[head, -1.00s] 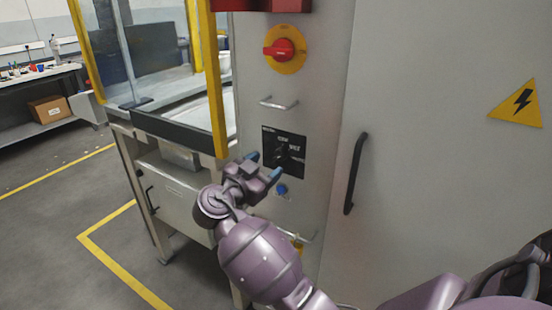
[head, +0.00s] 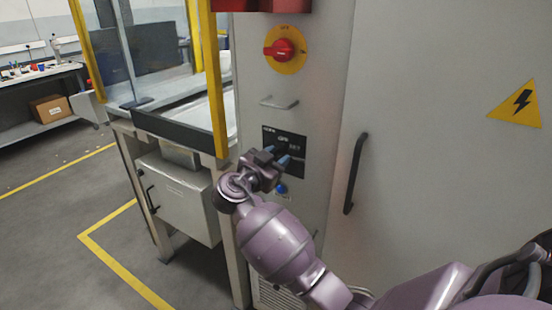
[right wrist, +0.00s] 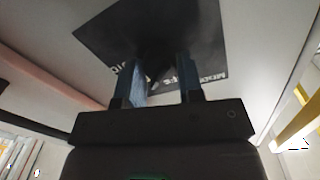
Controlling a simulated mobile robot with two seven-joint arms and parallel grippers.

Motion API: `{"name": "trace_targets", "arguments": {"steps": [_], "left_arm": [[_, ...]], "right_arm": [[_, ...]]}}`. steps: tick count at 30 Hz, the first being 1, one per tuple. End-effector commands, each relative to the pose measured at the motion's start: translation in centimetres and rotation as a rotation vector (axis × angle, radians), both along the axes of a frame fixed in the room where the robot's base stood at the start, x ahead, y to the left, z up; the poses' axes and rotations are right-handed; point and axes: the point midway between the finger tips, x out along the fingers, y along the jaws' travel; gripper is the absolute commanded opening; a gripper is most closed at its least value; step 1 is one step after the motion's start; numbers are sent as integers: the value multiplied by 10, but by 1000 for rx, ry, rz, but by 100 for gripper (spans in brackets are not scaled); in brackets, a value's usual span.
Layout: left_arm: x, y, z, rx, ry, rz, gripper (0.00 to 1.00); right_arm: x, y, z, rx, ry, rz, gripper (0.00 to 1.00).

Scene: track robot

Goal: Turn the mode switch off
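The mode switch is a dark knob on a black labelled plate (head: 298,168) on the grey cabinet front, below a small metal handle. My right gripper (head: 277,155) is at this plate and covers most of the knob in the head view. In the right wrist view the plate (right wrist: 105,38) fills the top middle, and the dark knob (right wrist: 158,55) lies between the two blue fingertips. The fingers of my right gripper (right wrist: 163,75) stand apart, with a gap between them; contact with the knob is not clear. The knob's pointing direction is hard to read. My left gripper is not in view.
A red rotary switch on a yellow disc (head: 285,49) sits above, with the metal handle (head: 279,103) between. A blue button (head: 281,188) is just below the plate. A cabinet door with a black handle (head: 355,173) is at right. A yellow-framed machine stands at left.

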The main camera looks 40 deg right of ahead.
Motion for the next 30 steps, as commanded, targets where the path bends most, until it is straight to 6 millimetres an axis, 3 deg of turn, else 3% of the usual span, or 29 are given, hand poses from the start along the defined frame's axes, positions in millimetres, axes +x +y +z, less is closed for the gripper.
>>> {"name": "trace_targets", "arguments": {"steps": [2, 14, 30], "left_arm": [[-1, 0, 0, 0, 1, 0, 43], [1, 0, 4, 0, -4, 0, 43], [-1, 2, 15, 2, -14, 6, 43]], "right_arm": [[0, 0, 0, 0, 0, 0, 11], [-1, 0, 1, -28, 74, -2, 11], [-1, 0, 1, -199, 485, -1, 11]]}}
